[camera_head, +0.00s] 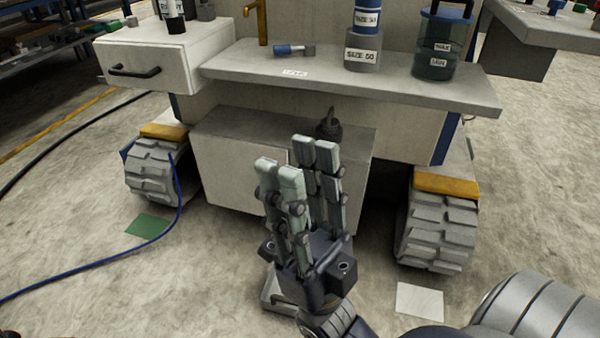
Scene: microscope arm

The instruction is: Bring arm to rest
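My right gripper (297,160) is in the lower middle of the head view, with its fingers pointing up and away from me. My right arm comes in from the lower right. My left gripper does not show. No microscope arm can be made out.
The bench top (235,68) holds size-marked cylinders (361,55), a lidded container (436,48) and a small blue-handled tool (290,50). A dark rounded object (329,126) is behind my fingers. Tracked wheels (437,228) flank the box; a blue cable (95,264) lies left.

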